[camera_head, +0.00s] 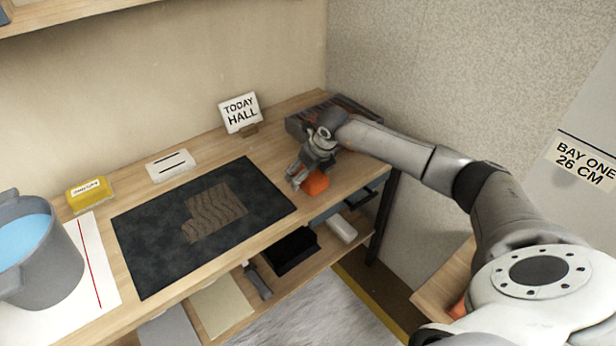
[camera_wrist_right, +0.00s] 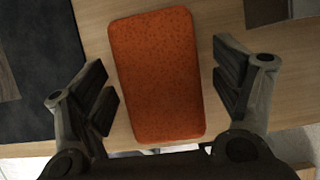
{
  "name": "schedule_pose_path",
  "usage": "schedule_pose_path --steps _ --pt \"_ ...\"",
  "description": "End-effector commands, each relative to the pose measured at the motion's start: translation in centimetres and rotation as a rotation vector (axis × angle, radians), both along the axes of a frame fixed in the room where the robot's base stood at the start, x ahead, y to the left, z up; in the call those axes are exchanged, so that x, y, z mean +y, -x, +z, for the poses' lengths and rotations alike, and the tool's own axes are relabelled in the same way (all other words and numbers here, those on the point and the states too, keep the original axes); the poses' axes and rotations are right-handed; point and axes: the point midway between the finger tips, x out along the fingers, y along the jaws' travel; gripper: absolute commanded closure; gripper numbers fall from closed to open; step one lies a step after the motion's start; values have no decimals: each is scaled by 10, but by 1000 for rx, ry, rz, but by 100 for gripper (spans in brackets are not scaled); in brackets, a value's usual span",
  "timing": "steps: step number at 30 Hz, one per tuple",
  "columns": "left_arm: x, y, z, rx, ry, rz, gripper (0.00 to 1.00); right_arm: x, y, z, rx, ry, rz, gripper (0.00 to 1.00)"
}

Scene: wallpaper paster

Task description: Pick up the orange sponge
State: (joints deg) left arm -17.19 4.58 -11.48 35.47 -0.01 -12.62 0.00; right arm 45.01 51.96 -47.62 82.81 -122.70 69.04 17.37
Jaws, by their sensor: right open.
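The orange sponge (camera_head: 316,183) lies on the wooden table right of the dark mat, partly hidden by my right gripper (camera_head: 299,176) in the head view. In the right wrist view the sponge (camera_wrist_right: 157,75) is a rounded orange block. My right gripper (camera_wrist_right: 170,95) is open, with one finger on each side of the sponge and a visible gap on both sides. I cannot tell how far above the table the fingertips are. My left gripper is in neither view.
A dark mat (camera_head: 150,246) with a brown patterned piece (camera_head: 215,210) lies left of the sponge. A grey bucket (camera_head: 50,262), a yellow box (camera_head: 88,194) and a white block (camera_head: 171,165) are farther left. A "TODAY HALL" sign (camera_head: 240,113) and a dark tray (camera_head: 296,125) stand behind.

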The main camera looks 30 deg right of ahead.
Motion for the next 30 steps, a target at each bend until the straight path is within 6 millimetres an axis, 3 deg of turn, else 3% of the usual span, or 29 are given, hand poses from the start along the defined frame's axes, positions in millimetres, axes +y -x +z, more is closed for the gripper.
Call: schedule_pose_path --steps 15,26,30 --pt "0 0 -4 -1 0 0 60 0 0 -3 0 0 0 16" --pt "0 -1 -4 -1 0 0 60 0 0 -3 0 0 0 62" --pt "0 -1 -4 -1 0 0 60 0 0 -3 -1 0 0 62"
